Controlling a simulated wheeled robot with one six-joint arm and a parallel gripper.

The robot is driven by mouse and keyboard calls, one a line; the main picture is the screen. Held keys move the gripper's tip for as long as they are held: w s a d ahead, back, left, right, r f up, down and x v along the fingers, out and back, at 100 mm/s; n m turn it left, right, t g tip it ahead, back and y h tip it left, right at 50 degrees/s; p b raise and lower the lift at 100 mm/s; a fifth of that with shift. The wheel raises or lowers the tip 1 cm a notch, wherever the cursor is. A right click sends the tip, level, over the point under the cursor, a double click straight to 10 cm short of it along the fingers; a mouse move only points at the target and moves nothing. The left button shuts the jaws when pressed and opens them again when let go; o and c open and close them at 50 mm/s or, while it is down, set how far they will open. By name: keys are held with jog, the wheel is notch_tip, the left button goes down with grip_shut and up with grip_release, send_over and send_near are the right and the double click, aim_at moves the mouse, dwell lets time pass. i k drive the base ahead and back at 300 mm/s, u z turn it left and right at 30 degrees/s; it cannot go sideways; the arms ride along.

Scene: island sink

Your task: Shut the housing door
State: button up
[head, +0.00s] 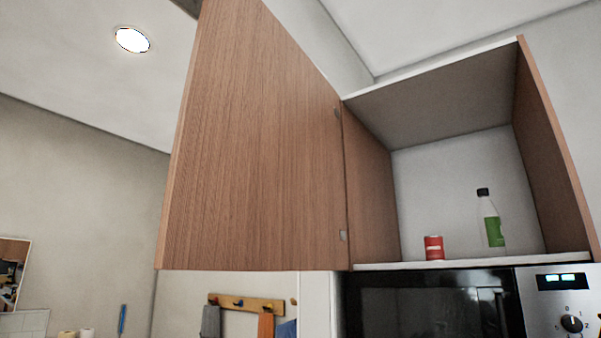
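The housing door (250,150) is a wood-grain panel standing wide open. It is hinged on the left side of the wall cabinet (372,190) and swings out to the left and toward me. Two small hinges show along its right edge. The cabinet is open at the front, with a pale back wall. A red can (433,247) and a clear bottle (490,218) with a green label and black cap stand on its bottom shelf. My gripper is not in view.
A microwave or oven (430,303) with a dark front and a lit control panel (560,300) sits directly below the cabinet. A wooden hook rail (246,303) with hanging items is on the wall below the door. The space before the cabinet opening looks clear.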

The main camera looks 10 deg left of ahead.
aim_at(254, 182)
jog(key=k, duration=0.95)
jog(key=u, duration=1.95)
jog(key=i, duration=4)
jog(key=z, duration=3.35)
